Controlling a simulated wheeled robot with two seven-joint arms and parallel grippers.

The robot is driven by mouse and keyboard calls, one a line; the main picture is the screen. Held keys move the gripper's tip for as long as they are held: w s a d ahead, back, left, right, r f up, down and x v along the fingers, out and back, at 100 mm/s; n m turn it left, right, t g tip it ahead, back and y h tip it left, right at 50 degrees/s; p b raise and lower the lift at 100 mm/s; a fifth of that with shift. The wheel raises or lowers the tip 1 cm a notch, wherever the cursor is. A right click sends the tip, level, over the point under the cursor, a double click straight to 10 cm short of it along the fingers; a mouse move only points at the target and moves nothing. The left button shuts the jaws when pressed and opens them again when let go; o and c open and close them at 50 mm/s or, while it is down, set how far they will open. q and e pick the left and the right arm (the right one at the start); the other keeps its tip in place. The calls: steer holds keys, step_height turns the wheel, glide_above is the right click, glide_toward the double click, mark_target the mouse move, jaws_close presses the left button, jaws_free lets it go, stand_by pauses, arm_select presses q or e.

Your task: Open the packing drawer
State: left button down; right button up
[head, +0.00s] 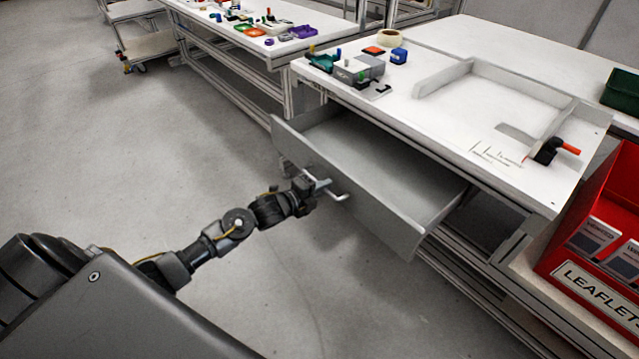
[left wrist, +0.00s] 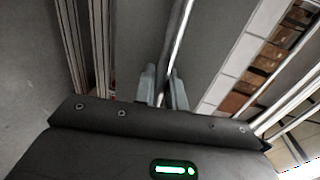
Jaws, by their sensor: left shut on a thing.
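The grey packing drawer (head: 350,185) is pulled out from under the white workbench and stands wide open. Its inside shows and looks empty. A bar handle (head: 340,196) sits on its front panel. My left gripper (head: 326,189) is at the handle and shut on it. In the left wrist view the handle bar (left wrist: 181,45) runs between the two fingers of the left gripper (left wrist: 163,85). My right gripper is in neither view.
The white workbench (head: 425,95) carries a grey device, a tape roll (head: 388,38), a blue block and a low white frame. A red leaflet box (head: 605,235) stands at the right. The floor (head: 120,170) left of the drawer is clear.

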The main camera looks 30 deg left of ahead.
arm_select(q)
steer(key=c, duration=1.5)
jaws_free()
steer(key=shift+c, duration=0.2)
steer(key=shift+a, duration=0.1)
steer(key=v, duration=1)
steer(key=shift+s, duration=0.35)
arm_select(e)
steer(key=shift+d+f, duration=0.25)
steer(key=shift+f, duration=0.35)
arm_select(q)
steer(key=shift+a, duration=0.1)
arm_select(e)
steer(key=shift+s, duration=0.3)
